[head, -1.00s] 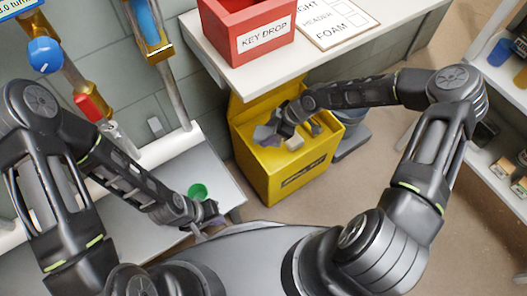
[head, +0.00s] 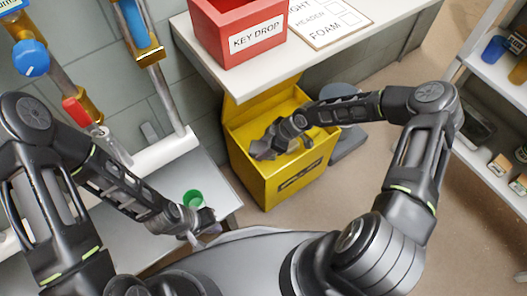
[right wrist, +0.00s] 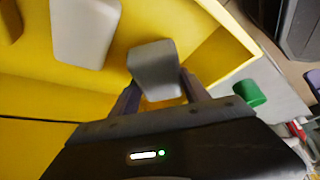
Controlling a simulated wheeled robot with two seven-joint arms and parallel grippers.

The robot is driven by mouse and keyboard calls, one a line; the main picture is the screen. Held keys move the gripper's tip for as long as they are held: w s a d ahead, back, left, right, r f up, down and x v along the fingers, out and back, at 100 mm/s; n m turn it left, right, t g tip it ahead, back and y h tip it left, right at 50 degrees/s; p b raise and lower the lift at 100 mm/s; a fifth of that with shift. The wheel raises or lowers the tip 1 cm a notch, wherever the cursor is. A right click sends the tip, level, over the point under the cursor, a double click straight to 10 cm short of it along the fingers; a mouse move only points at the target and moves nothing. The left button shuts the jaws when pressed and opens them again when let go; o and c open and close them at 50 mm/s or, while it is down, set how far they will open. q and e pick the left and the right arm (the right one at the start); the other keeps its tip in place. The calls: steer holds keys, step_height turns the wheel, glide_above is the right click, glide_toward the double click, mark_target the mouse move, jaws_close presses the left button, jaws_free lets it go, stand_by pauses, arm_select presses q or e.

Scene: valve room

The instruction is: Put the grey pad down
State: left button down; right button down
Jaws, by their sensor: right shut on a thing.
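My right gripper (head: 262,150) is inside the open yellow box, near its left side. In the right wrist view its two fingers (right wrist: 160,92) are shut on the grey pad (right wrist: 154,66), a small block with rounded edges. The box floor shows beyond the pad; I cannot tell whether the pad touches it. The yellow box (head: 285,185) also fills much of the right wrist view (right wrist: 100,88). My left gripper (head: 208,222) is over the grey bench by the green cup; its fingers are too small to read.
A paler block (right wrist: 84,30) lies in the box. A green cup (head: 193,198) stands on the bench (head: 222,187). The white shelf (head: 320,52) with the red key drop box (head: 245,40) overhangs behind. Shelving (head: 500,75) stands at right. Pipes with valves (head: 150,75) run at left.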

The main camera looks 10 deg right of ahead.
steer(key=shift+f, duration=1.5)
steer(key=shift+b, duration=0.3)
steer(key=shift+f, duration=0.2)
steer(key=c, duration=0.6)
jaws_free()
steer(key=shift+o, duration=0.2)
steer(key=shift+r, duration=0.15)
